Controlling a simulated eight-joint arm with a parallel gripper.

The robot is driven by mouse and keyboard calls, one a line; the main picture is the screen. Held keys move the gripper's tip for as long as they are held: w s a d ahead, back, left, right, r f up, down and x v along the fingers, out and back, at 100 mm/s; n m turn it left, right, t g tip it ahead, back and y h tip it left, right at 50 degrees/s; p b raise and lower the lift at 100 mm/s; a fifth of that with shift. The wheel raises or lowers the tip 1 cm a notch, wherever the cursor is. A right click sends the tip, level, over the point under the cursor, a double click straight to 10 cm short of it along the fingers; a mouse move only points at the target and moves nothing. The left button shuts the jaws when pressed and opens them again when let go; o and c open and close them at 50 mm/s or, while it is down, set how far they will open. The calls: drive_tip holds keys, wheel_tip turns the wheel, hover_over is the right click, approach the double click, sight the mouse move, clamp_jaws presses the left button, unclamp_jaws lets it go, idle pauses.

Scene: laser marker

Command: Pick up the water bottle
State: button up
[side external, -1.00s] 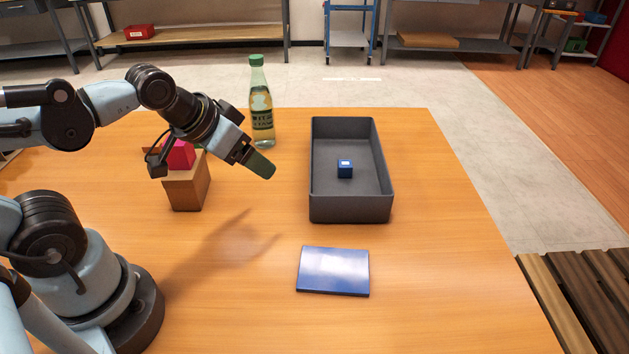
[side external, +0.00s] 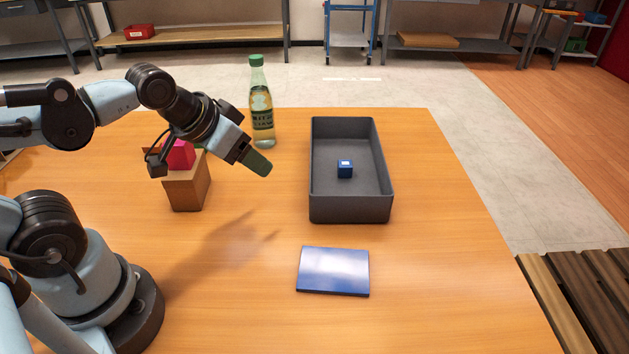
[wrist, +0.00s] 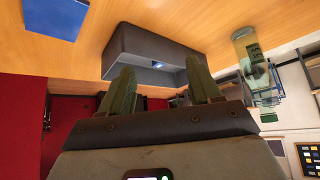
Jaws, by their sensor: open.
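The water bottle (side external: 261,108) is clear with yellowish liquid, a green cap and a dark label. It stands upright near the far edge of the table, left of the grey bin. It also shows in the wrist view (wrist: 244,55) at the upper right, apart from the fingers. My gripper (side external: 257,163) is above the table, nearer the camera than the bottle, and touches nothing. In the wrist view the two green fingers of my gripper (wrist: 162,92) are spread apart with nothing between them.
A grey bin (side external: 319,212) on the table holds a small blue cube (side external: 345,169). A flat blue block (side external: 333,271) lies in front of it. A cardboard box (side external: 187,190) with a pink block (side external: 179,156) on top stands left of my gripper. The table's right side is clear.

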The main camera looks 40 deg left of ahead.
drive_tip(key=n+t+y, duration=0.3)
drive_tip(key=n+y, duration=0.5)
drive_tip(key=y, duration=0.1)
approach(259, 64)
drive_tip(key=a, duration=0.1)
drive_tip(key=shift+x, duration=6.2)
drive_tip(key=shift+s+f, duration=0.1)
drive_tip(key=shift+f, duration=0.05)
clamp_jaws()
